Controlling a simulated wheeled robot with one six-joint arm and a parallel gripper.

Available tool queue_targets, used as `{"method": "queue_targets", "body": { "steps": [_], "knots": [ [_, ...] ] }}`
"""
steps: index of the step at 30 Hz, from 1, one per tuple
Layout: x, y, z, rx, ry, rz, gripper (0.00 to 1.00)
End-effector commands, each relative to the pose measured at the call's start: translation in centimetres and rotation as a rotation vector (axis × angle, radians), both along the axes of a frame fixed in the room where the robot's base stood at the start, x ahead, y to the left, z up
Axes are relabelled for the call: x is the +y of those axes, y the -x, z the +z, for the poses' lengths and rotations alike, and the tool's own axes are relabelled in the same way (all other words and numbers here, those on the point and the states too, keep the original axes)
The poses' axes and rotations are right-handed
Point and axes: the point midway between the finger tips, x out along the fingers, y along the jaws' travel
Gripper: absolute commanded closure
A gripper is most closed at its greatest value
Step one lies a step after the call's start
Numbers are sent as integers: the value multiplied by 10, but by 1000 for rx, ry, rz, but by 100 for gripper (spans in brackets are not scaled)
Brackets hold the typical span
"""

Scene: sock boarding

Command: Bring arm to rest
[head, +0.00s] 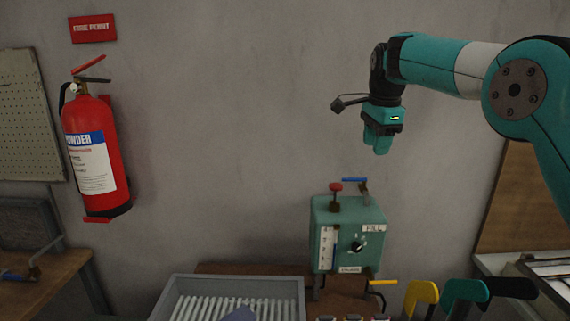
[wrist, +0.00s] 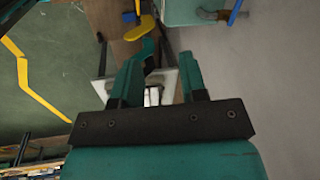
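My gripper (head: 378,146) hangs fingers down in the head view, raised in front of the grey wall, above the green box. The teal arm reaches to it from the right. In the wrist view my gripper (wrist: 160,70) shows two teal fingers with a clear gap between them. Nothing is held between them, and the fingertips touch nothing that I can see.
A green box (head: 338,222) marked FILL, with red and blue handles on top, stands below my gripper. A grey tray (head: 290,284) with white slats is at bottom centre. Yellow and teal handles (head: 420,292) stand bottom right. A red fire extinguisher (head: 92,150) hangs at left.

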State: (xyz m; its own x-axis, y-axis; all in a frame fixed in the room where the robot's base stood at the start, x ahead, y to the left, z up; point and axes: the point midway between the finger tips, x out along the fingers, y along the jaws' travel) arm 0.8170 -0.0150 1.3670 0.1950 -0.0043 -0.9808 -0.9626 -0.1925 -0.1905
Motion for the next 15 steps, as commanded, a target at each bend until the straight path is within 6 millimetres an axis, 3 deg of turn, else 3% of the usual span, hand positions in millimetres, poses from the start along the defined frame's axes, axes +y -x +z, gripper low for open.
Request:
{"method": "queue_targets", "body": {
  "steps": [8, 11, 15],
  "knots": [
    [11, 43, -8, 6, 45, 319, 61],
    [17, 70, -14, 6, 61, 490, 61],
    [28, 129, -32, -4, 75, 819, 61]
  ]
}}
